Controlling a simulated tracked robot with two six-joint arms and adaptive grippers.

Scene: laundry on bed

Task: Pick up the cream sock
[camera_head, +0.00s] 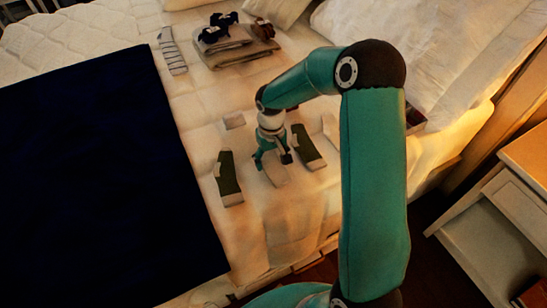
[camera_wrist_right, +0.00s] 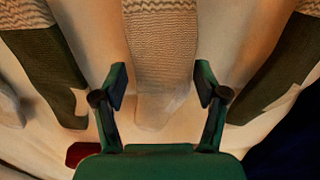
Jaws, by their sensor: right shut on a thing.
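The cream sock (camera_head: 277,175) lies on the bed under my right gripper (camera_head: 271,158), between two dark green socks with pale ends. In the right wrist view the cream sock (camera_wrist_right: 160,40) has a ribbed upper part and runs between the two fingers of the right gripper (camera_wrist_right: 163,88). The right gripper is shut on the sock, one finger on each side. The sock still appears to lie along the bedding. In the head view the gripper hides part of it. My left gripper is not in view.
Green socks lie left (camera_head: 229,180) and right (camera_head: 307,148) of the gripper, close by. A dark navy blanket (camera_head: 90,170) covers the bed's left. A striped sock (camera_head: 172,52) and folded cloths (camera_head: 236,50) lie farther back. A nightstand (camera_head: 500,215) stands at right.

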